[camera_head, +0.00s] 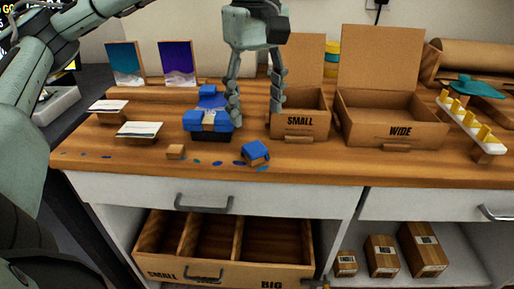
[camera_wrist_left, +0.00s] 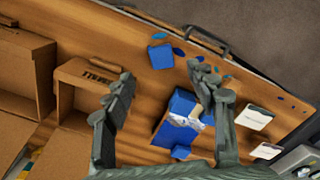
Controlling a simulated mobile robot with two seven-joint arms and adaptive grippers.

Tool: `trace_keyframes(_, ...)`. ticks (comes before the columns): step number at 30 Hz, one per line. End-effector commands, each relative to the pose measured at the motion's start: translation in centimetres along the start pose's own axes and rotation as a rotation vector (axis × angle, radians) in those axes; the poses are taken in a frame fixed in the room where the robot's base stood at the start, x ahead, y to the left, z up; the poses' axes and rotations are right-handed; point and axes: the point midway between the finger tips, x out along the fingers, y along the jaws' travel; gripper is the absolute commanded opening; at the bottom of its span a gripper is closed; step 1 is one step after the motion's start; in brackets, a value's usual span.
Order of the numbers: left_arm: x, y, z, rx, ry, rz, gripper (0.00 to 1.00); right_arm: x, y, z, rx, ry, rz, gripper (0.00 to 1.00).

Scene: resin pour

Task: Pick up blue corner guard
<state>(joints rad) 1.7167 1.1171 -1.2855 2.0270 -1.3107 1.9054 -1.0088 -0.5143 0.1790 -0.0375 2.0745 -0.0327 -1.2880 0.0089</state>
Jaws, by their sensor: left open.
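A blue block-like piece, apparently the blue corner guard (camera_head: 256,150), sits near the front edge of the wooden counter, with a wood-coloured side showing beneath it. It also shows in the left wrist view (camera_wrist_left: 160,57), beyond the fingertips. My left gripper (camera_head: 256,108) is open and empty, pointing down above the counter, behind the blue piece in the head view. In the left wrist view its fingers (camera_wrist_left: 163,82) are spread wide. A blue-and-white panel with blue pieces and a dark base (camera_head: 209,117) stands just left of the gripper. My right gripper is not in view.
Open cardboard boxes marked SMALL (camera_head: 300,123) and WIDE (camera_head: 398,132) stand to the right. An open divided drawer (camera_head: 225,270) projects below the counter.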

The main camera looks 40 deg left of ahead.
Motion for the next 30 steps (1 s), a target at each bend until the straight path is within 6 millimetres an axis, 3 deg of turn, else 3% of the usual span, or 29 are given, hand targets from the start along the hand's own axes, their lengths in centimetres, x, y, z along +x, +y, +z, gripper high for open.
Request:
trace_keyframes(11,3.7,-0.2,-0.2,0.007,0.011,-0.004,0.57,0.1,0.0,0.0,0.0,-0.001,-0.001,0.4)
trace_keyframes(18,7.1,-0.3,-0.4,0.007,0.01,-0.003,0.57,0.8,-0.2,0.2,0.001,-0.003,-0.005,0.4)
trace_keyframes(27,7.7,-0.2,-0.4,0.006,0.009,-0.001,0.57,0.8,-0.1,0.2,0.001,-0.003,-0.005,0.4)
trace_keyframes(30,7.7,-0.2,-0.4,0.006,0.009,-0.001,0.46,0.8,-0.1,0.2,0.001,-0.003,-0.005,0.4)
